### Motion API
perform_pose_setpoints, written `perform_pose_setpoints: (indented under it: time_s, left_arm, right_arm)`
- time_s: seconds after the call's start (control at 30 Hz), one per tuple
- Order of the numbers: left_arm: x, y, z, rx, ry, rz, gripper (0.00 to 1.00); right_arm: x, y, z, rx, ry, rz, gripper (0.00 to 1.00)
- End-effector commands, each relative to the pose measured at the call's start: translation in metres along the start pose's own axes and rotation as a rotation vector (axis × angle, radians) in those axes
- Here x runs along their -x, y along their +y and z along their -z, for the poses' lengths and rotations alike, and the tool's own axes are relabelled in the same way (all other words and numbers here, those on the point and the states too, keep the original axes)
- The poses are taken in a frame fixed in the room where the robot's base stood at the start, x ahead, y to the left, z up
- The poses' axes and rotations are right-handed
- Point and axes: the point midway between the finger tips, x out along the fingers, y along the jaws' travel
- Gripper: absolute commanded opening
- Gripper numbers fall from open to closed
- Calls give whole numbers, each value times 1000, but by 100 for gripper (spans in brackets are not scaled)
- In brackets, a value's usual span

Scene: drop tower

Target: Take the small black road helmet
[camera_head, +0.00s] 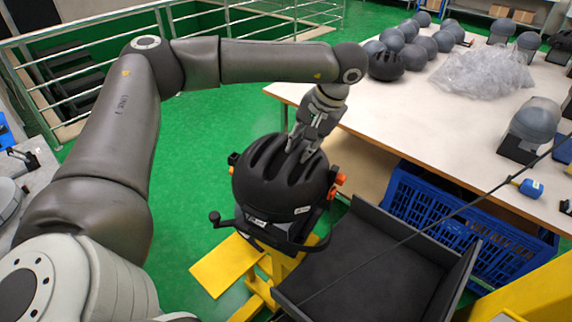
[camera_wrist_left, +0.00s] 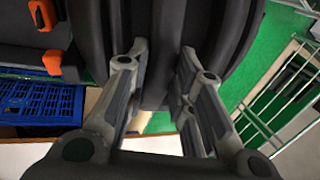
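A black vented road helmet (camera_head: 278,183) sits on the drop tower's holder, with a small white label on its front. In the left wrist view its dark ribs (camera_wrist_left: 166,40) fill the upper middle. My left gripper (camera_head: 303,150) reaches down on its top from above. The fingers (camera_wrist_left: 163,62) stand on both sides of one rib, with the tips in the vents, and look closed on it. The very tips are partly hidden. My right gripper is not in view.
The pale table (camera_head: 420,115) holds several grey headforms, clear plastic wrap (camera_head: 485,75) and a blue-handled tool (camera_head: 526,187). A blue crate (camera_head: 470,215) is below it. A black tray (camera_head: 375,265) and orange clamps (camera_head: 337,185) are close beside the helmet. A thin cable crosses the tray.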

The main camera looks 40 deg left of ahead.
Motion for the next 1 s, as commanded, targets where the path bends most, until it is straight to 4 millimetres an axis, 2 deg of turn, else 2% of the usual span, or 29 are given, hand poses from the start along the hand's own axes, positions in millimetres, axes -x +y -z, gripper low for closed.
perform_pose_setpoints:
  time_s: [0.03, 0.13, 0.63, 0.77, 1.0]
  left_arm:
    - [0, 0, 0, -1, 0, -1, 11]
    - [0, 0, 0, -1, 0, -1, 0]
    - [6, -2, 1, 1, 2, 0, 0]
    - [24, -8, 1, 2, 5, -2, 0]
    - [69, -25, 1, 1, 4, -1, 0]
  right_arm:
    - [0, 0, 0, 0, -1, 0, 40]
    - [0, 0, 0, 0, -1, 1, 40]
    - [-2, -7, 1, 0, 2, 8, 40]
    - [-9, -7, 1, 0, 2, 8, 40]
    - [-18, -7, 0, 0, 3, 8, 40]
